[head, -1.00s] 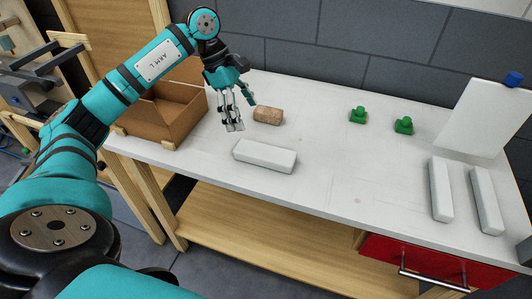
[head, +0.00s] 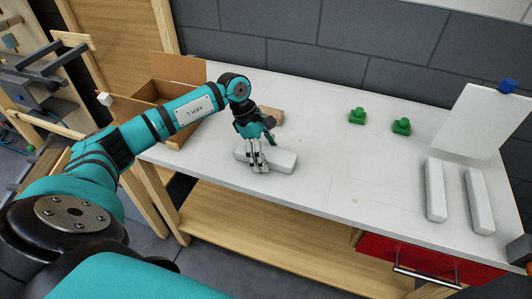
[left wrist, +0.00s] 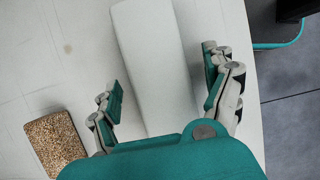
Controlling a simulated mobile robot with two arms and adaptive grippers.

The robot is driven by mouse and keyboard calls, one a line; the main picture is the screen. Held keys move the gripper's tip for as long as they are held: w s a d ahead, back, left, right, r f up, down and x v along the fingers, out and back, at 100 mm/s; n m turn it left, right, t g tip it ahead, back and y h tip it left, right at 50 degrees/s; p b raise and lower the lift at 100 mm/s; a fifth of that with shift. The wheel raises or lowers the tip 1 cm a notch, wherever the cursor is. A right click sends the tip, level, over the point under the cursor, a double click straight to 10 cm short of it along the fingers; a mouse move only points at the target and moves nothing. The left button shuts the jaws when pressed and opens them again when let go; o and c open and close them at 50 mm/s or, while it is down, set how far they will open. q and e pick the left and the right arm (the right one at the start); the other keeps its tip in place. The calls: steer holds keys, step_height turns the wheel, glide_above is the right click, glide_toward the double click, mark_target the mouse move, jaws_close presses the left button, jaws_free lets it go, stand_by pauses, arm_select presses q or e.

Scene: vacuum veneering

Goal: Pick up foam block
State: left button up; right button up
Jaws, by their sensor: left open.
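A long white block (head: 284,161), which looks like the foam block, lies flat on the white bench near its front edge. In the left wrist view the white block (left wrist: 150,50) runs between the spread fingers. My left gripper (head: 258,167) is open over this block, and its fingers cover part of it in the head view. In the left wrist view the open gripper (left wrist: 162,78) has a finger on each side, with a gap to the block on the left. Contact is not clear. My right gripper is not recognisable in either view.
A brown cork block (head: 276,116) lies behind the left gripper. An open cardboard box (head: 182,68) stands to the left. Two green pieces (head: 357,116) (head: 401,126), a white sheet (head: 483,118) and two more white blocks (head: 435,190) (head: 479,200) are on the right. The bench middle is clear.

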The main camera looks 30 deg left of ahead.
arm_select(q)
steer(key=shift+c, duration=0.4)
steer(key=c, duration=0.9)
steer(key=shift+o, duration=0.2)
steer(key=shift+r, duration=0.15)
